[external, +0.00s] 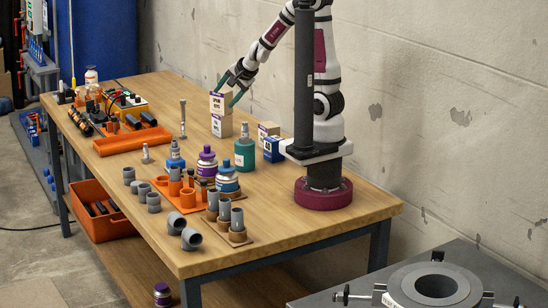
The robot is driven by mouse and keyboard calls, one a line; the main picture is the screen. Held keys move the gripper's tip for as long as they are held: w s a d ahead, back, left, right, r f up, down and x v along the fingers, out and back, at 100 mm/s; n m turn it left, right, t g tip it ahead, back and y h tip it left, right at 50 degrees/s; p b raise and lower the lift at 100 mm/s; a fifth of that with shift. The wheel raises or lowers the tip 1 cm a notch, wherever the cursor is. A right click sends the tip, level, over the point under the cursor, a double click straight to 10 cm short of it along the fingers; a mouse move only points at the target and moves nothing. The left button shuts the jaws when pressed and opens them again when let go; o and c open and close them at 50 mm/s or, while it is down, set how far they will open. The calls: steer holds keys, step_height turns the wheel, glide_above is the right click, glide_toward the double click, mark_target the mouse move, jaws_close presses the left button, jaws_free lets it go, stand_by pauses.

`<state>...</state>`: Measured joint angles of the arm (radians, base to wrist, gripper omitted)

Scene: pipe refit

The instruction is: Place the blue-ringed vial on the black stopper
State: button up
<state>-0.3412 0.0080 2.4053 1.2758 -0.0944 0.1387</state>
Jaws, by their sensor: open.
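My gripper (229,89) is open, with its teal fingertips near the top of a cream box with a purple top (222,105). That box sits on another pale box (222,126) towards the wall side of the table. I cannot tell whether the fingers touch the box. I cannot clearly pick out the blue-ringed vial or the black stopper at this size.
The wooden table (300,212) holds grey pipe pieces (190,238), an orange holder (187,199), a teal bottle (245,153), a blue box (273,148) and an orange tray (132,140). The table's front right is clear. A grey bench with a round flange (408,290) stands apart.

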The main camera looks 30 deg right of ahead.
steer(key=s+d+n+g, duration=0.3)
steer(key=s+d+g, duration=0.1)
steer(key=s, duration=0.8)
steer(key=s+d+r+n+g, duration=0.1)
steer(key=s+d+n+g, duration=0.2)
steer(key=s, duration=1)
steer(key=shift+d+n+g, duration=0.3)
steer(key=shift+d+g, duration=0.3)
steer(key=shift+g, duration=0.2)
